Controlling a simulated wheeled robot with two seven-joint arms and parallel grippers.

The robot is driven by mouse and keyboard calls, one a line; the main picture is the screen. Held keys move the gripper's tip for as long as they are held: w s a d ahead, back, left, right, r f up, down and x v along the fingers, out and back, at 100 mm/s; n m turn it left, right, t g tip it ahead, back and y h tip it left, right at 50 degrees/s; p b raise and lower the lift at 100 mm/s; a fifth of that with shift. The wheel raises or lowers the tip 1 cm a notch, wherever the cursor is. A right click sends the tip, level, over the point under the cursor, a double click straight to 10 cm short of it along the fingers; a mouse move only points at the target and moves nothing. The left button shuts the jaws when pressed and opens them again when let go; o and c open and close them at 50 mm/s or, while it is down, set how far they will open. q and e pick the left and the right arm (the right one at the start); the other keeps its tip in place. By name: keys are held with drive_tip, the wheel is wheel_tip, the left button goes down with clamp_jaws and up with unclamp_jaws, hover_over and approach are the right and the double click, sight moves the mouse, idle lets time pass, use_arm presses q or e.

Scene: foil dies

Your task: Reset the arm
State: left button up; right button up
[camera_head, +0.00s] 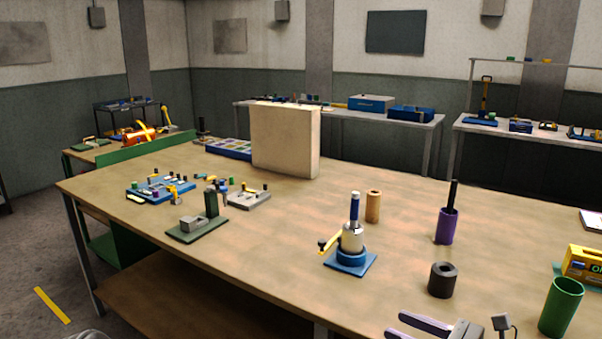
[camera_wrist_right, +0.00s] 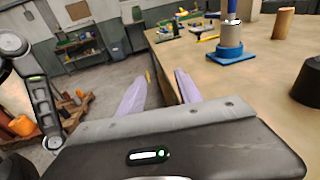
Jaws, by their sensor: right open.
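My right gripper (camera_head: 396,325) is at the bottom of the head view, at the table's near edge. Its two pale lavender fingers are apart with nothing between them. In the right wrist view the fingers (camera_wrist_right: 160,82) also stand apart and empty. The small press (camera_head: 352,238) stands upright on a blue base plate, with a blue-topped post and a yellow lever arm (camera_head: 331,242) slanting down left to a black knob. The press's blue base (camera_wrist_right: 231,53) also shows in the right wrist view, beyond and apart from the fingers. My left gripper is not seen.
Near my right gripper stand a dark hollow cylinder (camera_head: 443,280), a green cup (camera_head: 561,307) and a purple cup (camera_head: 447,227) holding a black rod. A wooden cylinder (camera_head: 373,206) is behind the press. A green-based fixture (camera_head: 197,229) is left. The table (camera_head: 280,240) is clear between them.

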drive_tip(key=s+a+f+n+g+h+p, duration=0.1)
drive_tip(key=s+a+f+n+g+h, duration=0.1)
drive_tip(key=s+f+n, duration=0.6)
drive_tip(key=s+a+f+n+g+h+p, duration=0.1)
drive_tip(key=s+a+f+n+g+h, duration=0.2)
drive_tip(key=f, duration=1.4)
drive_tip(key=s+a+f+n+g+h+p, duration=0.2)
drive_tip(key=s+a+f+n+g, duration=0.3)
drive_tip(key=s+f+n, duration=0.8)
drive_tip(key=shift+a+n+h, duration=0.3)
drive_tip(key=shift+a+h, duration=0.4)
drive_tip(key=shift+a, duration=0.5)
drive_tip(key=shift+w+f, duration=0.1)
